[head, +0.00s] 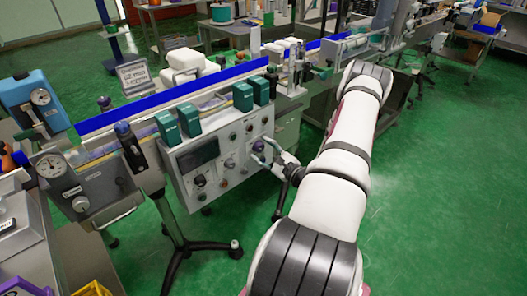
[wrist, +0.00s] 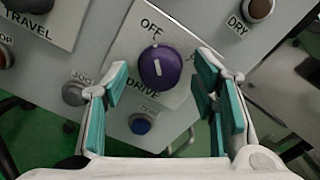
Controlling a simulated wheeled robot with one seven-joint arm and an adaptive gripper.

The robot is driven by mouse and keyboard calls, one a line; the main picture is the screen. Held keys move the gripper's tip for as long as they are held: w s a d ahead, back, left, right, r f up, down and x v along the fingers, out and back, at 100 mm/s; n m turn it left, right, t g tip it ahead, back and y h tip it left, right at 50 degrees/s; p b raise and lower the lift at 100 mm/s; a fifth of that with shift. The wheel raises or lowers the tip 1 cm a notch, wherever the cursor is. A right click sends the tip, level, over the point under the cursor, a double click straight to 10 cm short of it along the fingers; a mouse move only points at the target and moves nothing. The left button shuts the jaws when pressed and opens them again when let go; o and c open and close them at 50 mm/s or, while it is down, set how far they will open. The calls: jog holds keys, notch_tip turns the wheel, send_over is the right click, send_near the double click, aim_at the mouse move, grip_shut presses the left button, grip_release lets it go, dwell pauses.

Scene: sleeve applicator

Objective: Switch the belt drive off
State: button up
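The belt drive switch is a round purple knob (wrist: 160,68) on a light plate (wrist: 128,50), with OFF printed above it and DRIVE below. A short white line on the knob runs nearly upright, tilted slightly; I cannot tell which end is its pointer. My gripper (wrist: 161,70) is open, with one teal-padded finger on each side of the knob and visible gaps between. In the head view the knob (head: 258,146) sits on the right part of the grey control panel, and my gripper (head: 270,152) is right at it.
In the head view, the panel (head: 185,180) hangs under the conveyor (head: 100,165). Green floor is clear at right.

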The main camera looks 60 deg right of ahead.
jog(key=v, duration=1.2)
dwell(0.5)
